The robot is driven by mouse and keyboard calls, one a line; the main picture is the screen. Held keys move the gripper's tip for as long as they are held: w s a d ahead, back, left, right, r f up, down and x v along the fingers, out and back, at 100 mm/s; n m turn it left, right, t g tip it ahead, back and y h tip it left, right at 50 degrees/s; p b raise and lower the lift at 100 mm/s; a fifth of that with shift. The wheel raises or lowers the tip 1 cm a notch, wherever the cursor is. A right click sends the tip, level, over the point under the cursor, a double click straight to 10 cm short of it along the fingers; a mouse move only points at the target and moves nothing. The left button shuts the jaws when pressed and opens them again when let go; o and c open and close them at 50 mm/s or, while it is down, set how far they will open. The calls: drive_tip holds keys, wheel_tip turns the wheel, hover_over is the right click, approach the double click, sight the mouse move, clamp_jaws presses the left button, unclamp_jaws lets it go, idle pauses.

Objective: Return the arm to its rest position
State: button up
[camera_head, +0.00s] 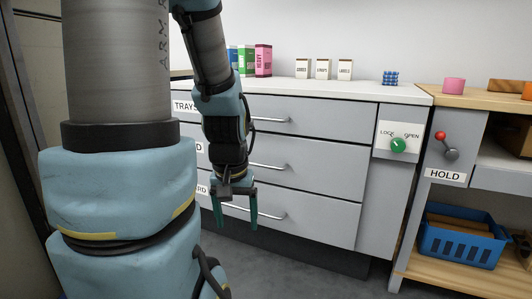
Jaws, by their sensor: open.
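My gripper (236,221) hangs at the end of my arm with its two green fingers pointing down. The fingers stand apart and nothing shows between them. The gripper is in front of the lowest drawer (310,217) of a grey cabinet, near that drawer's bar handle in the picture. I cannot tell how far it is from the drawer face. My large arm links fill the left side of the view and hide the left part of the cabinet.
The drawers look closed. A green knob (398,146) sits on a LOCK/OPEN plate. A red-tipped lever (446,145) is above a HOLD label. A blue crate (461,238) stands on the right bench's lower shelf. Small boxes (323,69) stand on the cabinet top. Grey floor is clear in front.

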wheel_tip(320, 180, up, 38)
drive_tip(key=p, duration=3.7)
drive_tip(key=shift+p, duration=0.4)
drive_tip(key=shift+s+a+r, duration=0.1)
